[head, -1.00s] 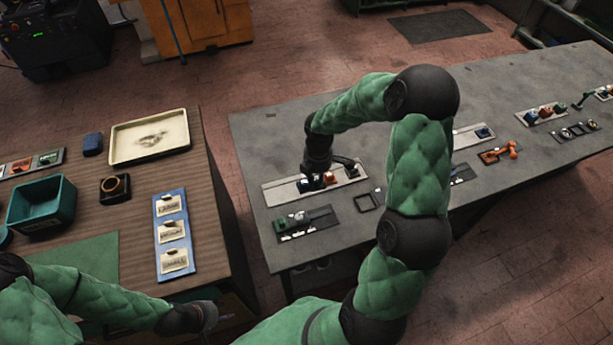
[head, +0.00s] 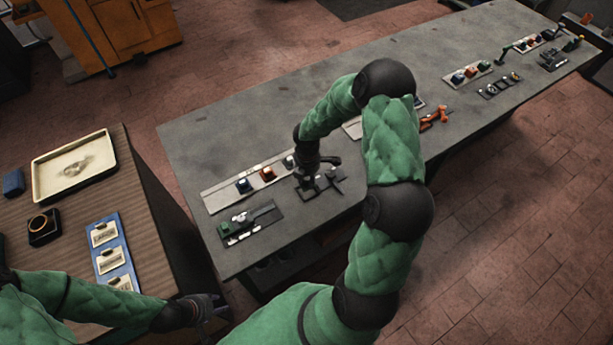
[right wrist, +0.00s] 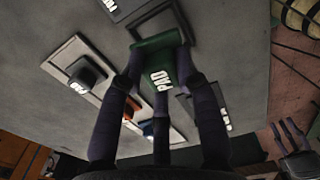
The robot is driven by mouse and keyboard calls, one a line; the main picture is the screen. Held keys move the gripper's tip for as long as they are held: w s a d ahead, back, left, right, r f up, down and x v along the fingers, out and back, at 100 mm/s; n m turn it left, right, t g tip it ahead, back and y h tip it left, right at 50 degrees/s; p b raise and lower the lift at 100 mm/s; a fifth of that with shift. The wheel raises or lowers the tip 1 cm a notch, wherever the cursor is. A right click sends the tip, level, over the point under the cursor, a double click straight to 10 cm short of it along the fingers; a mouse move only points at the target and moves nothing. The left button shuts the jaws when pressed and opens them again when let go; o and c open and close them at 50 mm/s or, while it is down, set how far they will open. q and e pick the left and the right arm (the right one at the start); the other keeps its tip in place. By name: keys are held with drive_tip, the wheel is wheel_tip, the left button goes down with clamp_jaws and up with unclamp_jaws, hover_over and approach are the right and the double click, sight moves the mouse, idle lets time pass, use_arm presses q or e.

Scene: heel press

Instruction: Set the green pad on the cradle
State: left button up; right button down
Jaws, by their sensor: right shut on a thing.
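My right gripper (right wrist: 158,82) is shut on the green pad (right wrist: 163,66), which carries a white PAD label. In the right wrist view the pad is close to the black square frame of the cradle (right wrist: 177,22); I cannot tell whether they touch. In the head view my right gripper (head: 318,178) is over the cradle's dark plates (head: 332,184) on the grey table, and the pad is hidden or too small to make out. My left gripper (head: 205,307) is low by the wooden table's corner; its finger opening is unclear.
A pale tray (head: 219,198) beside the cradle holds a blue pad (head: 243,185), an orange pad (head: 267,173) and a grey pad (right wrist: 86,74). A dark fixture plate (head: 262,222) lies left of the cradle. The table behind the tray is clear.

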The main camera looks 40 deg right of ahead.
drive_tip(key=shift+f+b, duration=1.45)
drive_tip(key=shift+f, duration=0.65)
drive_tip(key=shift+f, duration=0.15)
drive_tip(key=c, duration=0.8)
unclamp_jaws()
drive_tip(key=shift+o, duration=0.2)
wheel_tip(320, 180, up, 12)
